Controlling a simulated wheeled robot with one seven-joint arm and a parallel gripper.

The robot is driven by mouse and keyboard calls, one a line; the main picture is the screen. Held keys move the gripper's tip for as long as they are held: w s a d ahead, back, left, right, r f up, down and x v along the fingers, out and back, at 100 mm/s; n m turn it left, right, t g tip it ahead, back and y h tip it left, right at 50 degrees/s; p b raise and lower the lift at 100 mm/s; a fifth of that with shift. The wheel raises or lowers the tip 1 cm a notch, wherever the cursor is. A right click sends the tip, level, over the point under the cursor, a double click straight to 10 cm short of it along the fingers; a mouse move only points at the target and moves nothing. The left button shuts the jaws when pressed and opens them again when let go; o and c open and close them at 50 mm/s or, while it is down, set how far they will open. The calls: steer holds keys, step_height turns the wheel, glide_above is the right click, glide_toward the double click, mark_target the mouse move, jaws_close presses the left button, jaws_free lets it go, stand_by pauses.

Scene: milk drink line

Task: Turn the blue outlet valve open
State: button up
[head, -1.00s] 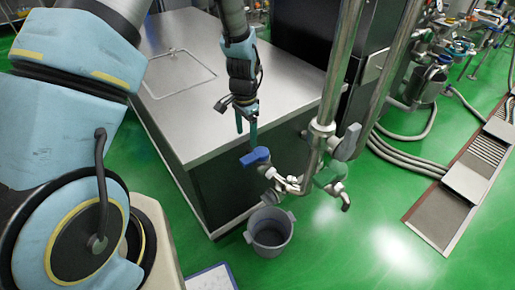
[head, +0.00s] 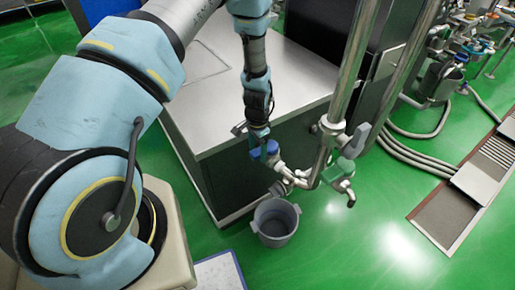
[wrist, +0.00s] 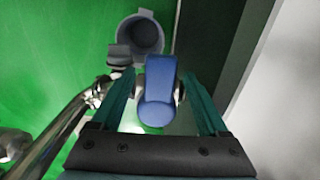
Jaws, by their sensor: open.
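The blue outlet valve (head: 264,150) is a blue handle on a steel pipe fitting above the floor. In the wrist view the blue handle (wrist: 158,92) lies between the two green fingers of my gripper (wrist: 160,90). A gap shows on each side of the handle, so the fingers are open around it and do not appear to close on it. In the head view my gripper (head: 258,132) is right at the valve from above and partly hides it.
A grey bucket (head: 274,222) stands on the green floor below the valve. A steel pipe (head: 345,75) rises just right of it, with a green-handled valve (head: 342,167) and a grey lever (head: 358,140). A steel-topped cabinet (head: 205,120) stands close behind.

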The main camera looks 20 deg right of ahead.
jaws_close()
stand_by(0.6)
stand_by(0.8)
